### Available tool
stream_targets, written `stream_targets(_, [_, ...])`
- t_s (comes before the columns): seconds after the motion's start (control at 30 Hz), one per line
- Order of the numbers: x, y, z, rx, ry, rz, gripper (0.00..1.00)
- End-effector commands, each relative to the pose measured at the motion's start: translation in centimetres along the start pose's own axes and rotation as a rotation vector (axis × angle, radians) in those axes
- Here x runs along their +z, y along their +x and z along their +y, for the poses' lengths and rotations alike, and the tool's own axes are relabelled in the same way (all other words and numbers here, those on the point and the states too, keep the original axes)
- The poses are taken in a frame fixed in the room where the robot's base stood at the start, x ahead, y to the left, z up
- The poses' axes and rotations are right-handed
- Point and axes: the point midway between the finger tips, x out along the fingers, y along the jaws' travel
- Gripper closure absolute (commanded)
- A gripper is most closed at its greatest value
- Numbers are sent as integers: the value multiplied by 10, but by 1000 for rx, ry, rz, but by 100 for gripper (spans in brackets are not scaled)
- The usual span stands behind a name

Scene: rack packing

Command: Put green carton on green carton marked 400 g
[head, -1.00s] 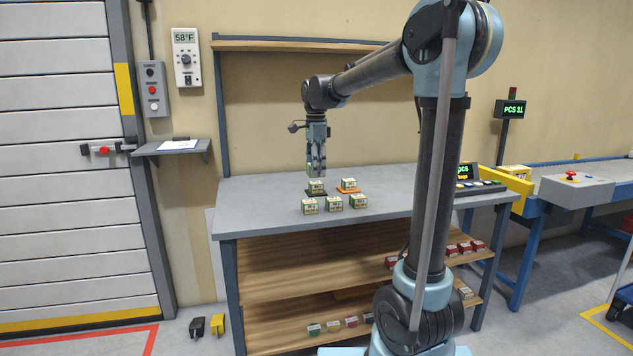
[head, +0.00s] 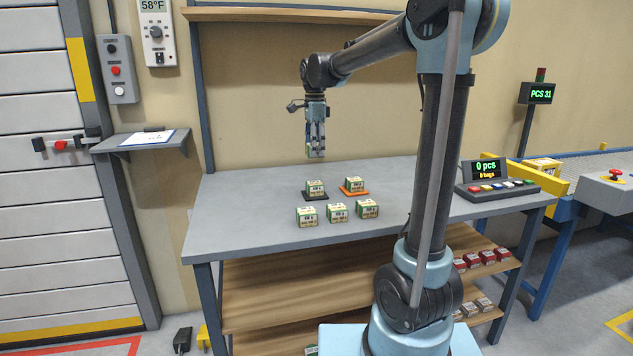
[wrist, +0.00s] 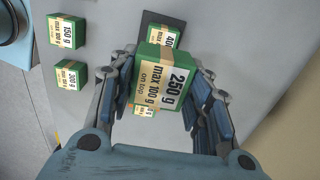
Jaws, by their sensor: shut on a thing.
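My gripper (head: 316,154) hangs above the back of the table, fingers down. It is shut on a green carton (wrist: 163,78) with a cream label reading 250 g, max 100 g on top. In the wrist view, a green carton whose partly covered label starts with 40 (wrist: 167,38) sits on a dark mat (wrist: 150,17), partly behind the held carton. In the head view, a green carton (head: 315,187) stands on the dark mat (head: 316,199), below the gripper with a clear gap. The held carton is mostly hidden by the fingers there.
Another green carton (head: 353,185) stands on an orange mat (head: 355,193). A front row of green cartons includes a middle one (head: 337,212). The wrist view shows cartons marked 150 g (wrist: 63,31) and 300 g (wrist: 70,75). A button panel (head: 498,188) is at right; the table's left is clear.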

Motion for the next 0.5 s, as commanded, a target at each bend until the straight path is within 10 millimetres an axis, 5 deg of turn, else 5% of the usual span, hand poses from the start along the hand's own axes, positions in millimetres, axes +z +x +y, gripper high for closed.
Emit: stream_targets(0.5, [-7, 58, -1, 0, 10, 0, 87])
